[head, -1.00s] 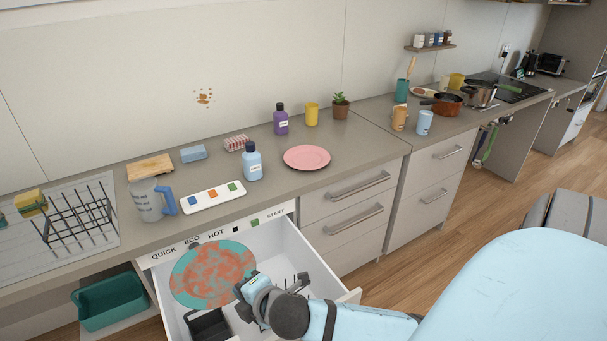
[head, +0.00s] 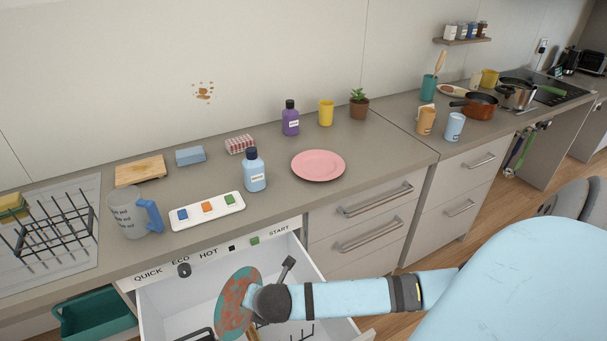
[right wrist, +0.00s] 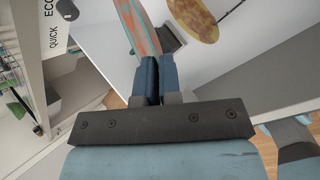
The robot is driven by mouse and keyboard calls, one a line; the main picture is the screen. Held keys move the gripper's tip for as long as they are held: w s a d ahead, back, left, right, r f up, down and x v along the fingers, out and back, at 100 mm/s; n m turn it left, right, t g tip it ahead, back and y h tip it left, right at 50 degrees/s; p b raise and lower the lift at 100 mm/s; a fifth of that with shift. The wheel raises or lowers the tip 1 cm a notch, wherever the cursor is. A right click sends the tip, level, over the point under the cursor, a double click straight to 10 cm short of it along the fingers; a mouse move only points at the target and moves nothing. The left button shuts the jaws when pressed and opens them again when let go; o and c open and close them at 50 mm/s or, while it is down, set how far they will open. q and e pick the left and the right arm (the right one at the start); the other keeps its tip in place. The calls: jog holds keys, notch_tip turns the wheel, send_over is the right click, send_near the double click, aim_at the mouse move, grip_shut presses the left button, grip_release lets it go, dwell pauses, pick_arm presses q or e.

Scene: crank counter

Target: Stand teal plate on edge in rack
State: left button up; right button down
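The teal plate (head: 238,297), blotched with red-brown stains, is steeply tilted in the open white drawer. My right gripper (right wrist: 158,75) is shut on its rim; in the right wrist view the plate (right wrist: 148,32) rises edge-on from between the fingers. In the head view my forearm and wrist hide the fingers and part of the plate. A black wire rack (head: 52,232) stands on the drainer at the left of the counter, apart from the plate. Dark wire parts (head: 303,331) also show low in the drawer. My left gripper is in neither view.
The drawer's front strip (head: 270,238) reads QUICK, ECO, HOT, START. A grey mug (head: 128,215), switch panel (head: 207,210), blue bottle (head: 254,172) and pink plate (head: 318,165) stand on the counter above. A teal tub (head: 97,309) sits left of the drawer. A yellow-brown round thing (right wrist: 194,18) lies in the drawer.

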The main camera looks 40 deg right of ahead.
pick_arm(q)
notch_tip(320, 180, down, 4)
jog(key=b, duration=0.3)
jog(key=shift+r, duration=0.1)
pick_arm(e)
jog(key=s+d+f+n+g+h, duration=0.1)
jog(key=d+f+n+h, duration=0.5)
jog(key=d+f, duration=0.5)
jog(key=d, duration=0.3)
jog(key=shift+f+n+g, duration=0.3)
jog(key=shift+f+g, duration=0.1)
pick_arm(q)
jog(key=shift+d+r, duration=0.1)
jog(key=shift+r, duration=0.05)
pick_arm(e)
jog(key=shift+s, duration=0.1)
pick_arm(q)
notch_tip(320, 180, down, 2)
jog(key=b, duration=0.2)
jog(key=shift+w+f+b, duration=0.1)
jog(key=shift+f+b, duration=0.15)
jog(key=shift+b, duration=0.1)
pick_arm(e)
notch_tip(320, 180, down, 10)
jog(key=shift+r, duration=0.15)
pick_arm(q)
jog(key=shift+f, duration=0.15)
pick_arm(e)
jog(key=shift+a, duration=0.1)
